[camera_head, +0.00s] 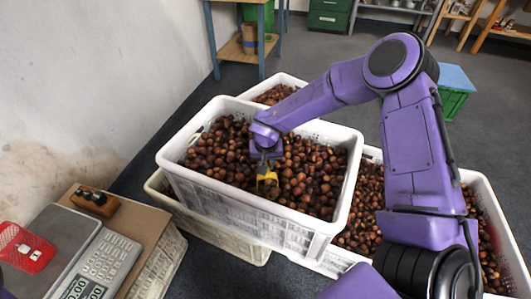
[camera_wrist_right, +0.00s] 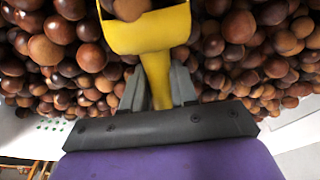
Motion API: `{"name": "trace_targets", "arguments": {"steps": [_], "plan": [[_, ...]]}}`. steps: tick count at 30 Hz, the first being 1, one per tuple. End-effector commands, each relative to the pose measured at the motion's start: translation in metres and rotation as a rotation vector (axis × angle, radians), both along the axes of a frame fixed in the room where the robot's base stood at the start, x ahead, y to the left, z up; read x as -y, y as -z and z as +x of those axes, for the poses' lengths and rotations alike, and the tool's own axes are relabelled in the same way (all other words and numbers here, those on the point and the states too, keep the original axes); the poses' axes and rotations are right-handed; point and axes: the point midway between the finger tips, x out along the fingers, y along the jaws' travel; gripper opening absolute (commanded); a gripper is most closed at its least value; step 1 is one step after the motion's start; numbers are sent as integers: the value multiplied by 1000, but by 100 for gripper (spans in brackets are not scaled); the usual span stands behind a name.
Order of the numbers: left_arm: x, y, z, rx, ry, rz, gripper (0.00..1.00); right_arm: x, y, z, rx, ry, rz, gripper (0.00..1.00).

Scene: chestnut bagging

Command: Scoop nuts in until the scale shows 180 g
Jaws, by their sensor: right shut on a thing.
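My right gripper (camera_head: 266,165) reaches into the white crate (camera_head: 260,208) of brown nuts (camera_head: 310,170). It is shut on the handle of a yellow scoop (camera_head: 268,183). The wrist view shows the handle between the fingers (camera_wrist_right: 158,85) and the scoop's bowl (camera_wrist_right: 150,30) among the nuts, with at least one nut in it; the bowl's far end is cut off. A red net bag (camera_head: 24,250) with a white label lies on the scale's grey plate (camera_head: 62,232). The scale's display (camera_head: 84,290) has lit digits, cut off and not clearly readable. My left gripper is not in view.
The scale's keypad (camera_head: 108,258) faces the front. A wooden block with dark knobs (camera_head: 95,201) stands behind the plate. More nut crates stand behind and at the right (camera_head: 490,205). A wall (camera_head: 80,90) closes off the left. Open floor (camera_head: 300,50) lies behind.

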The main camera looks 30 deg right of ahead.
Motion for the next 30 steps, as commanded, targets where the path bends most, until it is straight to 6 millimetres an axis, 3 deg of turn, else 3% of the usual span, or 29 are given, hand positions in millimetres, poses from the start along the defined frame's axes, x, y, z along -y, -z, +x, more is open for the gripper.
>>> {"name": "trace_targets", "arguments": {"steps": [1, 8, 13, 16, 30], "plan": [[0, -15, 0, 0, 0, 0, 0, 0, -7, -3, -18, 3, 9, 0], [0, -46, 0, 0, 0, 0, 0, -7, -3, -14, -107, 4, 59, 0], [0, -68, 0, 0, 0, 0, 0, -5, -11, -12, -184, 6, 104, 0], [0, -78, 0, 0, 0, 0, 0, -3, -23, -8, -272, 11, 157, 0], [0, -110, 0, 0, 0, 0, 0, 1, -79, 1, -347, 3, 195, 0]]}}
